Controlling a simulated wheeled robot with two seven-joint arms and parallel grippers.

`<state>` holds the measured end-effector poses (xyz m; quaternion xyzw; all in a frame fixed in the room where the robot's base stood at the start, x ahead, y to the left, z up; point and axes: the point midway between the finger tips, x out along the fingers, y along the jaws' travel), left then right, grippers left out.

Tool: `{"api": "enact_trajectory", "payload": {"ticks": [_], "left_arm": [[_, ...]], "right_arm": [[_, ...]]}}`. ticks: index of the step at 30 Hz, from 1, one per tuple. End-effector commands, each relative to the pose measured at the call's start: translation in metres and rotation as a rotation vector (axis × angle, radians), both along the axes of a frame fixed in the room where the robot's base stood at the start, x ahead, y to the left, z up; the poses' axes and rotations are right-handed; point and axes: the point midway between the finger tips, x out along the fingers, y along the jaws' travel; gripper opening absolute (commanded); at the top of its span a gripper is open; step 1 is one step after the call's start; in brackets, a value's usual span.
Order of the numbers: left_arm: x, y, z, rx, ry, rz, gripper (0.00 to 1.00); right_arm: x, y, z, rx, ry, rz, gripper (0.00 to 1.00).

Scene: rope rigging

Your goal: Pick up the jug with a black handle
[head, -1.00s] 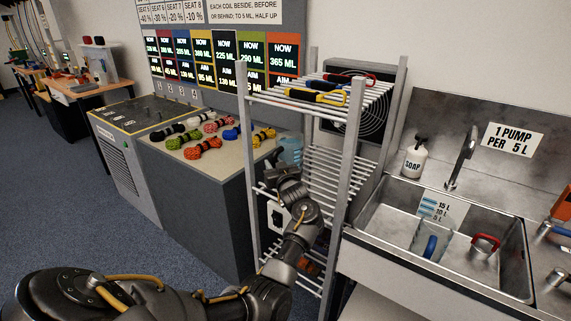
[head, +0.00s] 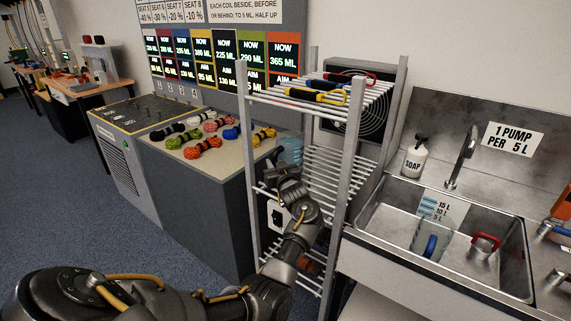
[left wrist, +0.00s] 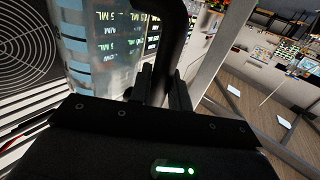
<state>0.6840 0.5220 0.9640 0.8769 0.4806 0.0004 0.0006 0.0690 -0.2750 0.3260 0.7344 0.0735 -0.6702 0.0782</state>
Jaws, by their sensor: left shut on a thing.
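The clear jug (left wrist: 92,45) with blue bands fills the upper left of the left wrist view. Its black handle (left wrist: 178,38) runs down between my left fingers. My left gripper (left wrist: 160,88) is shut on that handle. In the head view the jug (head: 291,150) shows as a pale blue shape behind the drying rack's front bars, just above my left gripper (head: 286,172), which is partly hidden by its own wrist. I cannot tell whether the jug's base touches the rack. My right gripper is not in view.
The white drying rack (head: 351,150) stands close around my left arm, with coloured-handled items on top and a fan (head: 372,112) behind. The sink (head: 387,213) at right holds a blue-handled jug (head: 430,246) and a red-handled one (head: 484,246). Rope coils lie on the counter (head: 225,168).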

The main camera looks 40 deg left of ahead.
Motion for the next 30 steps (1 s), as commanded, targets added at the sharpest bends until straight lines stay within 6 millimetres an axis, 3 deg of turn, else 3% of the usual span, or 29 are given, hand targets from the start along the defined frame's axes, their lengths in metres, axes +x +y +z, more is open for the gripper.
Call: {"api": "enact_trajectory", "payload": {"ticks": [19,30], "left_arm": [[0.0,0.0,-0.001,-0.001,0.002,0.0,0.0],[0.001,0.0,0.015,0.003,-0.01,-0.001,0.0]], "right_arm": [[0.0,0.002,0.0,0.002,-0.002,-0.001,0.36],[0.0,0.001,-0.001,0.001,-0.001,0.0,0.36]]}}
